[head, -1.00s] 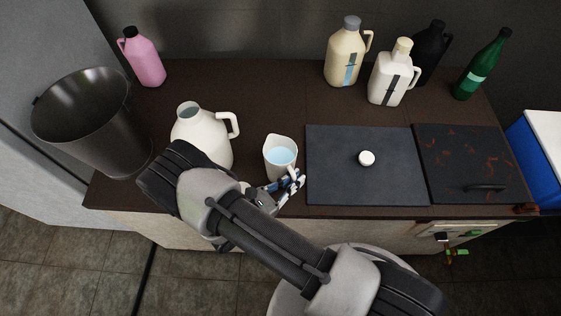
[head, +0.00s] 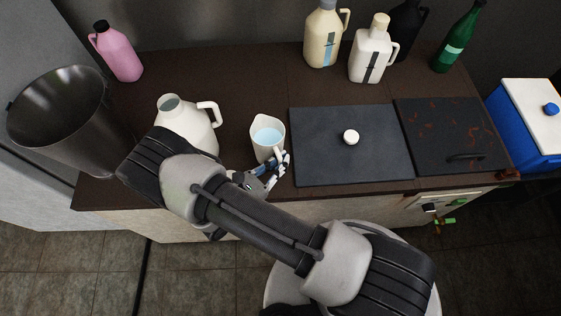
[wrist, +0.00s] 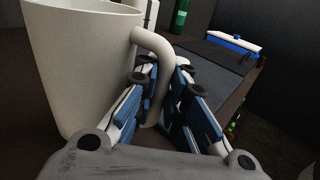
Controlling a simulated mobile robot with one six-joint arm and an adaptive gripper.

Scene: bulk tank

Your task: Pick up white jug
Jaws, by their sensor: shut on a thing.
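A small white jug (head: 262,151) with pale blue liquid inside stands upright at the counter's front, left of the dark board. Its handle points toward the front right. My gripper (head: 277,170) is at that handle, with its fingers shut around it. In the wrist view the white jug (wrist: 75,65) fills the left side, and its handle (wrist: 158,62) passes between the blue-and-white fingers of my gripper (wrist: 162,95). I cannot tell whether the jug's base touches the counter. Part of the handle is hidden by the fingers.
A larger white jug (head: 184,122) stands close to the left, partly behind my arm. A dark metal bucket (head: 62,120) is farther left. A dark board (head: 330,165) with a white knob lies right. Several bottles, including a green one (head: 456,45), line the back.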

